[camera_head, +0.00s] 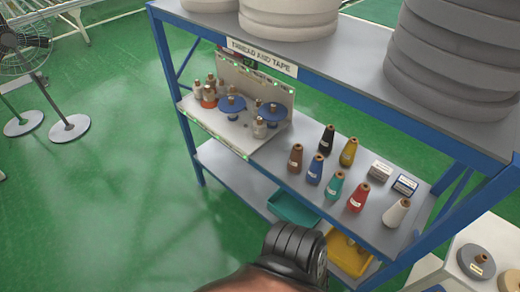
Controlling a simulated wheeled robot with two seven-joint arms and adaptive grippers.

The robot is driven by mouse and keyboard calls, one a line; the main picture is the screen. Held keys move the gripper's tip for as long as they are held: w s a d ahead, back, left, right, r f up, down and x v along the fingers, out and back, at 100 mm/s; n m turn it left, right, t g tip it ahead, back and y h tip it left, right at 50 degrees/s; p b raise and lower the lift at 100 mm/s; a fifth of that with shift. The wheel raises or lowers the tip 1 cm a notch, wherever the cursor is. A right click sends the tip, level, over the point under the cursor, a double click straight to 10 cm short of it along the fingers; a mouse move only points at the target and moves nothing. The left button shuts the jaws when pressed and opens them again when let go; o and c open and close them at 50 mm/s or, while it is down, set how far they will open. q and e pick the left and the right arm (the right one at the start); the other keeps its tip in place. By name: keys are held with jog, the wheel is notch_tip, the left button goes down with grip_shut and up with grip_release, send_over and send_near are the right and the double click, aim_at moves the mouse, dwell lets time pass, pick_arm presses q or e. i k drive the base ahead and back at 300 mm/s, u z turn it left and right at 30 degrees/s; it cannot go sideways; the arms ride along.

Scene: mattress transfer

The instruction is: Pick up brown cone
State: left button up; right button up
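The brown cone (296,157) stands upright on the middle shelf (375,229) of a blue-framed rack. It is at the left end of a group of thread cones, just right of a display tray. The blue cone (315,170) is close to its right, and the black cone (326,138) is behind it to the right. Nothing holds the brown cone. I see neither of my grippers clearly in this view.
Teal, yellow, red and white cones (397,213) and two small boxes (380,170) share the shelf. Large grey rolls (450,60) sit on top. A dark ribbed shape (290,248) fills the bottom centre; I cannot tell what it is.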

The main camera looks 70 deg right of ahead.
aim_at(295, 161)
jog(key=i, duration=1.6)
jog(key=z, duration=3.25)
